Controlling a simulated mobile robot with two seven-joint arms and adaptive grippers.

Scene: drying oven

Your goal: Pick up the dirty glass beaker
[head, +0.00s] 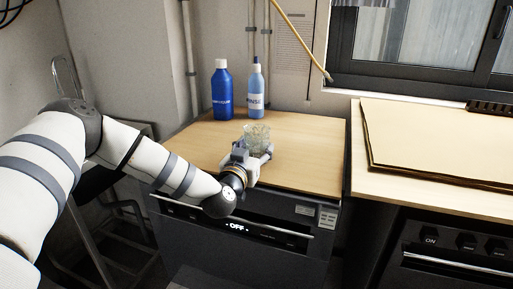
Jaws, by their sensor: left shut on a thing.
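The glass beaker (258,133) is clear with a cloudy look and stands over the wooden top of the oven, near its middle. My left gripper (257,148) reaches in from the left and front and is shut on the beaker. Its fingers hide the beaker's lower part, so I cannot tell whether the base touches the wood. My right gripper does not show.
A dark blue bottle (222,90) and a light blue rinse bottle (255,92) stand behind the beaker. The drying oven (250,235) below displays OFF. A counter with a stacked board (440,140) lies to the right. The wooden top (305,150) is clear right of the beaker.

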